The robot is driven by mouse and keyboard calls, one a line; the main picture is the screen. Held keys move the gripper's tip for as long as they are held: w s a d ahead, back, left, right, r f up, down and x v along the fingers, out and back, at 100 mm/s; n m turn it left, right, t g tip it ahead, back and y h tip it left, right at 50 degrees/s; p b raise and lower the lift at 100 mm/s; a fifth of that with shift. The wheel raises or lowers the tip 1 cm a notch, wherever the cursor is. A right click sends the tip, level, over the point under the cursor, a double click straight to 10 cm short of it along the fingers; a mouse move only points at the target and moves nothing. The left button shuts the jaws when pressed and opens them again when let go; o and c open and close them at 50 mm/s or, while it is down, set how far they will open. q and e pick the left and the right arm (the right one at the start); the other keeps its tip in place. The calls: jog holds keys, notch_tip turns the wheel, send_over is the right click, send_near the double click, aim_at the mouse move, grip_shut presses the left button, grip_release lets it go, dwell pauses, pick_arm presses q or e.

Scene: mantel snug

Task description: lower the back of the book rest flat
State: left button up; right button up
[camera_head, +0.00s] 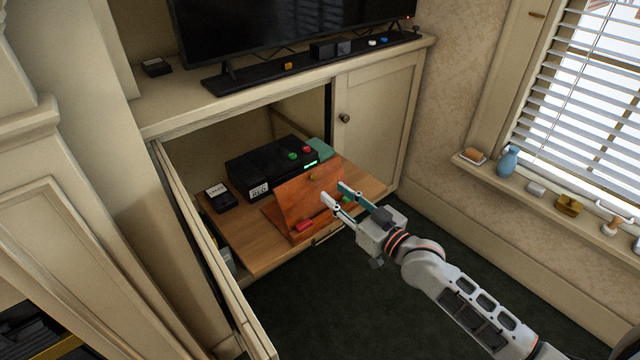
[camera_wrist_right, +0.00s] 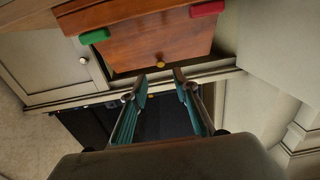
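The book rest's reddish-brown back (camera_head: 295,203) stands raised and tilted on its base in the open cabinet. My right gripper (camera_head: 334,191) is open and empty in front of the board. In the right wrist view the board (camera_wrist_right: 140,35) appears upside down. The knob (camera_wrist_right: 159,61) shows just beyond the gap between the open fingertips (camera_wrist_right: 159,75), apart from them. My left gripper is not in view.
The book rest stands on a wooden shelf (camera_head: 235,240). A black box (camera_head: 262,172) with red and green buttons is behind it, and a small dark box (camera_head: 220,197) is to the left. The open cabinet door (camera_head: 215,260) borders the left side. A TV (camera_head: 270,35) stands above.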

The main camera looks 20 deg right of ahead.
aim_at(314, 178)
jog(key=b+x, duration=0.1)
jog(key=x, duration=0.5)
jog(key=shift+f, duration=0.15)
jog(key=shift+w+a, duration=0.25)
jog(key=shift+w, duration=0.35)
grip_shut()
